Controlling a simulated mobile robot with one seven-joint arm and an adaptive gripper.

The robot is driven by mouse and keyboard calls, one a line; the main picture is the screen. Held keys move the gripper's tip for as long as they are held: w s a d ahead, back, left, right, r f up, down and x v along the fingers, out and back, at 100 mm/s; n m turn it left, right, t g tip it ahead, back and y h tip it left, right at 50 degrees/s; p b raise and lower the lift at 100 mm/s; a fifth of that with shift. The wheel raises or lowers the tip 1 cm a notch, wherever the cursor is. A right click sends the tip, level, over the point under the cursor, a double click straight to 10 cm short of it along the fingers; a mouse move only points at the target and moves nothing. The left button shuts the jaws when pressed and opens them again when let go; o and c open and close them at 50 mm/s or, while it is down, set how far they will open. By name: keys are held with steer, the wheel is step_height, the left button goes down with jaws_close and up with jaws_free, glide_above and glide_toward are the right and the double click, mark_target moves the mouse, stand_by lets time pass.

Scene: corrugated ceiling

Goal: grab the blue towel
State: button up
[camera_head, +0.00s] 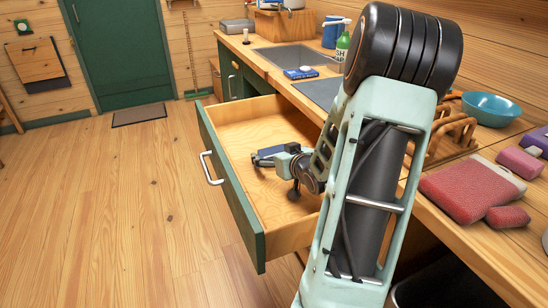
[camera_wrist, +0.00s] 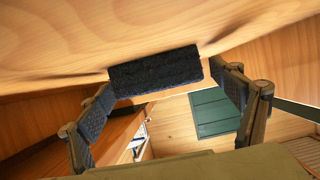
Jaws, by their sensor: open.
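My gripper (camera_head: 268,156) is inside the open drawer (camera_head: 226,183). In the wrist view my gripper (camera_wrist: 168,94) is open, with one finger at each side of a dark blue-black, fuzzy, rolled or folded cloth (camera_wrist: 155,72). The cloth looks like the towel and lies against the pale wood of the drawer. Its ends are close to the fingertips, but I cannot tell whether they touch. In the head view I cannot separate the cloth from the dark gripper parts.
The drawer walls stand close around my gripper. The wooden counter (camera_head: 490,240) above holds a teal bowl (camera_head: 491,109), a red cloth-like item (camera_head: 471,190), a sink (camera_head: 292,56) and a green bottle (camera_head: 342,46). The floor (camera_head: 110,200) at the left is clear.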

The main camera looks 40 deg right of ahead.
steer(key=shift+c, duration=0.4)
steer(key=c, duration=1.2)
